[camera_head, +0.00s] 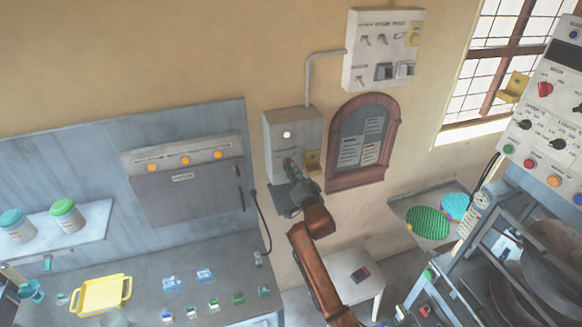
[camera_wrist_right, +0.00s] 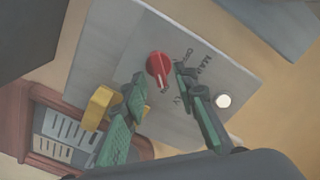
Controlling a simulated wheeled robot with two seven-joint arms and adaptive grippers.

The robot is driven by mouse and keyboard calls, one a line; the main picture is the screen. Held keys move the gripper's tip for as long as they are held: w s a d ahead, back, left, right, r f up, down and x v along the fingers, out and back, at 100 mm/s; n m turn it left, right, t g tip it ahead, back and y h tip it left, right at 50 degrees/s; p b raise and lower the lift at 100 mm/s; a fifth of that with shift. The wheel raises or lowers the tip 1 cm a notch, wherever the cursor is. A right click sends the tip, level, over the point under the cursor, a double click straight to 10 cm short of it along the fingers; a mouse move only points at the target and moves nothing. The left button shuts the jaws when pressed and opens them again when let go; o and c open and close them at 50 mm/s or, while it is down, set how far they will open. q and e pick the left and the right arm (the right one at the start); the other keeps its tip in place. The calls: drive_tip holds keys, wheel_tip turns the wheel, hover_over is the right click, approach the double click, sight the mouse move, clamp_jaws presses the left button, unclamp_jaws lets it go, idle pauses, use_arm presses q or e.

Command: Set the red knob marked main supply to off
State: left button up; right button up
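The red knob (camera_wrist_right: 158,64) sits on the face of a light grey wall box (camera_wrist_right: 125,50), with partly hidden lettering beside it. In the head view the grey box (camera_head: 280,131) hangs on the wall, and the knob is mostly hidden behind my gripper. My right gripper (camera_wrist_right: 158,82) is open. Its two green-grey fingers point at the box face, one on each side of the knob, with gaps visible between fingers and knob. In the head view my right gripper (camera_head: 291,176) is at the lower part of the box. My left gripper does not show.
A round white lamp (camera_wrist_right: 223,101) is on the box face. A yellow bracket (camera_head: 313,162) sticks out at the box's side, close to one finger. An arched notice board (camera_head: 338,179) hangs to the right. A white stool (camera_head: 352,262) stands below; a workbench is at left.

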drive_tip(key=shift+x, duration=0.8)
drive_tip(key=shift+c, duration=0.7)
clamp_jaws()
